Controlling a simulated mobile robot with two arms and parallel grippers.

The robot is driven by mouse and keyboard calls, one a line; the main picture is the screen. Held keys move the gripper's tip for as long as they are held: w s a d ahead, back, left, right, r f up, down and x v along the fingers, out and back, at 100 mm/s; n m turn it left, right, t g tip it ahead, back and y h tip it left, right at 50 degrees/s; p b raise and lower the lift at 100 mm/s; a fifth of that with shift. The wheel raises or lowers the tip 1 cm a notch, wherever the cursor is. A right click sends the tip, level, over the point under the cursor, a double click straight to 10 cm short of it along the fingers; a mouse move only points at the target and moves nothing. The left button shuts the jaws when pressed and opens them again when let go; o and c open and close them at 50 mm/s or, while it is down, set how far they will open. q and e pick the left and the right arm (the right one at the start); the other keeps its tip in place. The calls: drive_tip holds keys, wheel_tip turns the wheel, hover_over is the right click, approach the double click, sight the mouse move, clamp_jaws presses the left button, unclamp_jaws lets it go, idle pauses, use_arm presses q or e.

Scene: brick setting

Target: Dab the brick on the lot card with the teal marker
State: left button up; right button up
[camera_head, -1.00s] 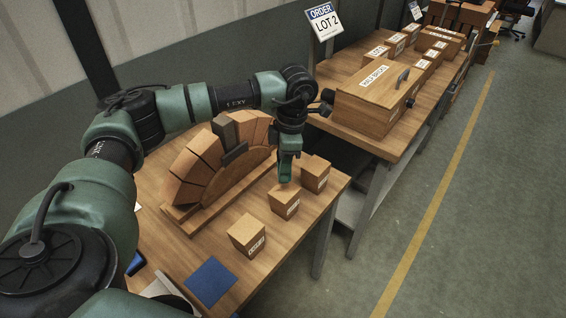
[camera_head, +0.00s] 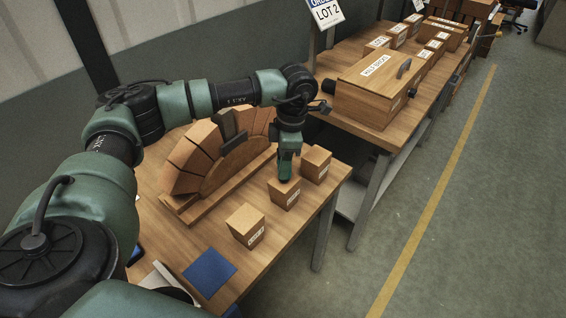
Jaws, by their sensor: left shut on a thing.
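The lot card (camera_head: 327,12) reads LOT 2 and stands at the back, its top cut by the picture edge. Three labelled bricks stand on the near table: a near one (camera_head: 246,226), a middle one (camera_head: 284,196) and a far one (camera_head: 316,166). Their labels are too small to read. My left gripper (camera_head: 287,157) points down over the middle brick, shut on a teal-green piece that seems to be the marker (camera_head: 285,170). Its lower end is at the middle brick's top; I cannot tell whether they touch. My right gripper is not in view.
A brick arch on a wooden base (camera_head: 213,163) stands just left of the left gripper. A blue pad (camera_head: 210,272) lies at the near table edge. A lidded wooden box (camera_head: 372,92) and several labelled bricks stand on the far table. The floor at the right is clear.

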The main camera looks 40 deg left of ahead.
use_arm(q)
drive_tip(key=shift+f+b, duration=0.45)
drive_tip(key=shift+f, duration=0.1)
idle(1.4)
drive_tip(key=shift+r+p, duration=2.15)
drive_tip(key=shift+r, duration=1.4)
